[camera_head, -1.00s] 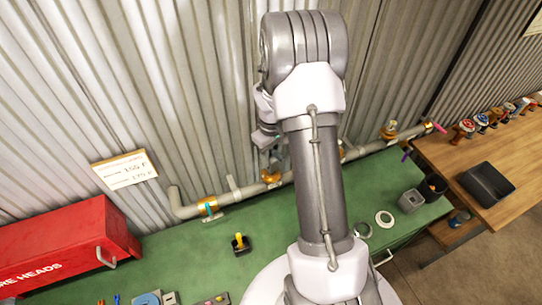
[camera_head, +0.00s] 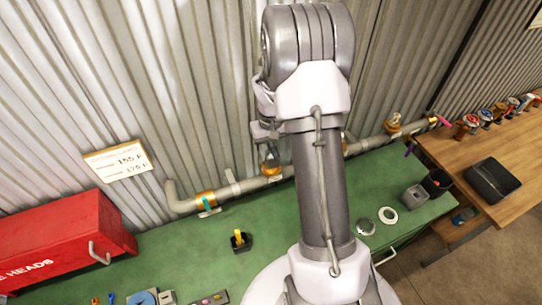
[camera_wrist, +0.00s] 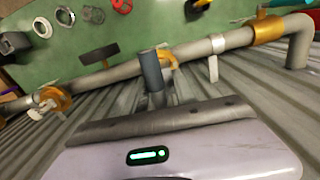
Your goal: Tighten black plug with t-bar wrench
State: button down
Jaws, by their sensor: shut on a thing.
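My gripper (camera_head: 264,132) is at the wall pipe, mostly hidden behind my arm in the head view. In the wrist view its body spans the bottom, and the fingertips (camera_wrist: 156,100) are hard to make out. A dark grey cylinder (camera_wrist: 152,70), apparently the shaft and socket of the t-bar wrench, sticks out from the gripper's middle. Its end overlaps a brass fitting (camera_wrist: 166,56) on the pipe; I cannot tell whether they touch. I cannot make out the black plug with certainty. A dark short bar (camera_wrist: 98,53) shows left of the cylinder, beside the pipe.
The grey pipe (camera_head: 240,188) runs along the corrugated wall above the green bench (camera_head: 180,245). A red box (camera_head: 65,240) stands left. A black block with a yellow top (camera_head: 240,241), rings (camera_head: 388,215) and cups (camera_head: 414,197) sit on the bench. A wooden table (camera_head: 510,150) stands right.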

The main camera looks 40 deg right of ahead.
jog(key=shift+m, duration=0.6)
jog(key=shift+f, duration=0.1)
jog(key=shift+f+m+b, duration=0.1)
jog(key=shift+m+b, duration=0.55)
jog(key=shift+m, duration=0.15)
jog(key=shift+r+n, duration=0.2)
jog(key=shift+n, duration=0.2)
